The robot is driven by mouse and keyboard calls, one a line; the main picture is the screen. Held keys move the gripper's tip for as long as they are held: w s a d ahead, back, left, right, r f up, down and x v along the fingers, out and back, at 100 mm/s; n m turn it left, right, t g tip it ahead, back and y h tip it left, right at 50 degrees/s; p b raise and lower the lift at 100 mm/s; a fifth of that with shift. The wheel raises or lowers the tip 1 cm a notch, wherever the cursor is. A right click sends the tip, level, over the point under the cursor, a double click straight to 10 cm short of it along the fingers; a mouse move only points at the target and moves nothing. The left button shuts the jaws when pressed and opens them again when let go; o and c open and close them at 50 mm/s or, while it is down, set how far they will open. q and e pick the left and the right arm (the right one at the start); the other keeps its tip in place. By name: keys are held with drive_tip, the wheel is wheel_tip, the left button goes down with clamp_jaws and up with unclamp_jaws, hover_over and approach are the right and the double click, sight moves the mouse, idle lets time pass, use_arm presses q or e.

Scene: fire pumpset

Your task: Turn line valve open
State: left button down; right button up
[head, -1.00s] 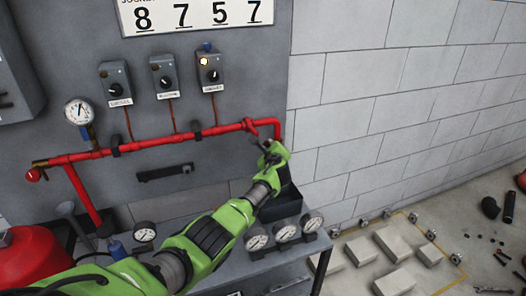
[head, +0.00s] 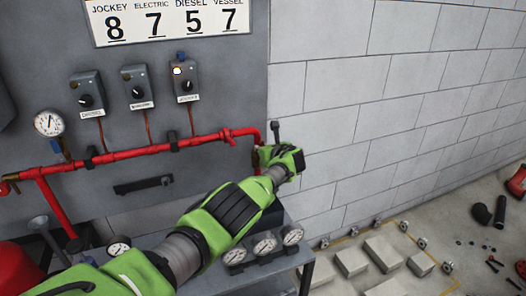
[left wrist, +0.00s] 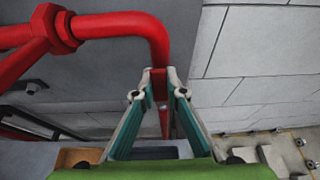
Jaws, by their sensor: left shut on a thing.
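The red pipe (head: 110,156) runs along the grey panel and bends down at its right end. My left gripper (head: 258,157) is at that downturned end, its fingertips mostly hidden behind its green body in the head view. In the left wrist view my left gripper (left wrist: 158,88) is shut, with its two fingers on either side of a red piece (left wrist: 158,74) below the pipe's bend. I cannot tell whether this piece is the line valve's handle or the pipe itself. My right gripper is in neither view.
Switch boxes (head: 137,88) and a pressure gauge (head: 48,123) are on the panel. A block wall (head: 400,110) is close on the right.

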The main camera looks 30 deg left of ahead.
use_arm(q)
drive_tip(key=shift+w+d, duration=0.1)
drive_tip(key=shift+d, duration=0.05)
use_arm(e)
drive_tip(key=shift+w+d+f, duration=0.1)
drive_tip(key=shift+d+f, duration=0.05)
use_arm(q)
drive_tip(key=shift+f, duration=0.1)
drive_tip(key=c, duration=2)
unclamp_jaws()
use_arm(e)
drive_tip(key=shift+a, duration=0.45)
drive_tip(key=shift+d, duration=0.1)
use_arm(q)
drive_tip(key=shift+v, duration=6.05)
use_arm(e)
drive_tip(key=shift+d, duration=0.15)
